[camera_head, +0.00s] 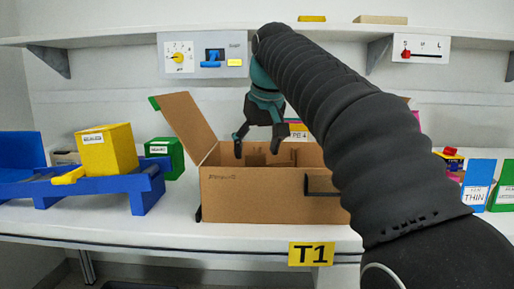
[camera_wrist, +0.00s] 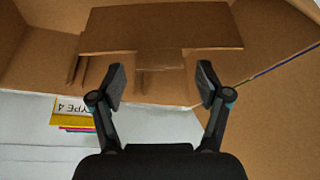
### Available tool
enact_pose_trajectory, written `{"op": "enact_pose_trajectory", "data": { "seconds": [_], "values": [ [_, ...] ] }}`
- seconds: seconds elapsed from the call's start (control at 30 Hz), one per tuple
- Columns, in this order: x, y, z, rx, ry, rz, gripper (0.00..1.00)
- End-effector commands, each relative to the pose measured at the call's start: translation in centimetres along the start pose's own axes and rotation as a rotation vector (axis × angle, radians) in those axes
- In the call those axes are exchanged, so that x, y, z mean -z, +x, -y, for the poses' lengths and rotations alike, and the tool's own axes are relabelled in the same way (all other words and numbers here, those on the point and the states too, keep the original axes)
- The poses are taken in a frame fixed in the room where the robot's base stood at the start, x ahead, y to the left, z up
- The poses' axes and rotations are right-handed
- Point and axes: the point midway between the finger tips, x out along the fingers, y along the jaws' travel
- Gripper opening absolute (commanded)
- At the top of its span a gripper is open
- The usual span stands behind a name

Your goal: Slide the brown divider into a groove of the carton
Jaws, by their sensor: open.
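The open brown carton (camera_head: 255,195) stands on the white bench, with one flap raised at its left. My gripper (camera_head: 258,150) points down into its opening from above. In the wrist view, my gripper (camera_wrist: 161,85) is open, its two fingers apart. The brown divider (camera_wrist: 160,30) is a wide flat panel with a narrower tab (camera_wrist: 160,60) reaching towards the space between the fingers. I see no finger clearly touching it. Groove strips (camera_wrist: 77,65) show on the carton's wall left of the divider. Whether the divider sits in a groove cannot be told.
A blue stand (camera_head: 95,182) with a yellow box (camera_head: 106,150) is at the left, beside a green box (camera_head: 165,157). A yellow TYPE 4 label (camera_wrist: 70,108) lies by the carton. Blue THIN (camera_head: 477,185) and green boxes stand right. A shelf runs above.

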Motion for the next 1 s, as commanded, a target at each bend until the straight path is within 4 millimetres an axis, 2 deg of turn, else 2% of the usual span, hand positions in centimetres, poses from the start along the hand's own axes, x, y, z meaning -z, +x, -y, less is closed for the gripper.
{"op": "enact_pose_trajectory", "data": {
  "seconds": [0.17, 0.5, 0.7, 0.83, 1.0],
  "values": [
    [0.6, -1.2, 0.0, 0.000, 0.000, 0.000, 0.76],
    [0.7, -8.0, 0.0, 0.000, 0.000, -0.002, 0.76],
    [0.7, -11.3, 0.0, 0.000, 0.000, -0.001, 0.76],
    [0.6, -12.6, 0.0, 0.000, 0.000, 0.000, 0.76],
    [0.6, -13.1, 0.0, 0.000, 0.000, 0.000, 0.76]
  ]
}}
